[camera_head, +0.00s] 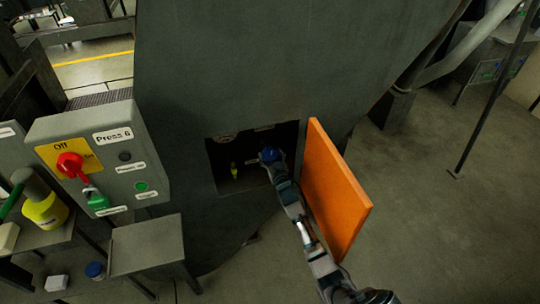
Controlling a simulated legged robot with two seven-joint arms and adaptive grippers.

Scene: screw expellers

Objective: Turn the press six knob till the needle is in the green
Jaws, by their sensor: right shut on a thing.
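The press six control box (97,160), labelled "Press 6", stands at the left. An opening in the dark machine body (260,60) shows a round pale gauge (225,138) at its top left edge. The gauge is partly cut off by the opening's edge, and its needle and green zone are too small to read. A blue knob (269,154) is inside the opening at its right. My right gripper (273,161) reaches in from below and is shut on the blue knob, hiding part of it. My left gripper is not in view.
An orange door (335,190) stands open just right of my right arm. A small yellow item (234,171) is inside the opening. The box carries a red switch (70,165). A grey stand (148,245) is below it. The floor at right is clear.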

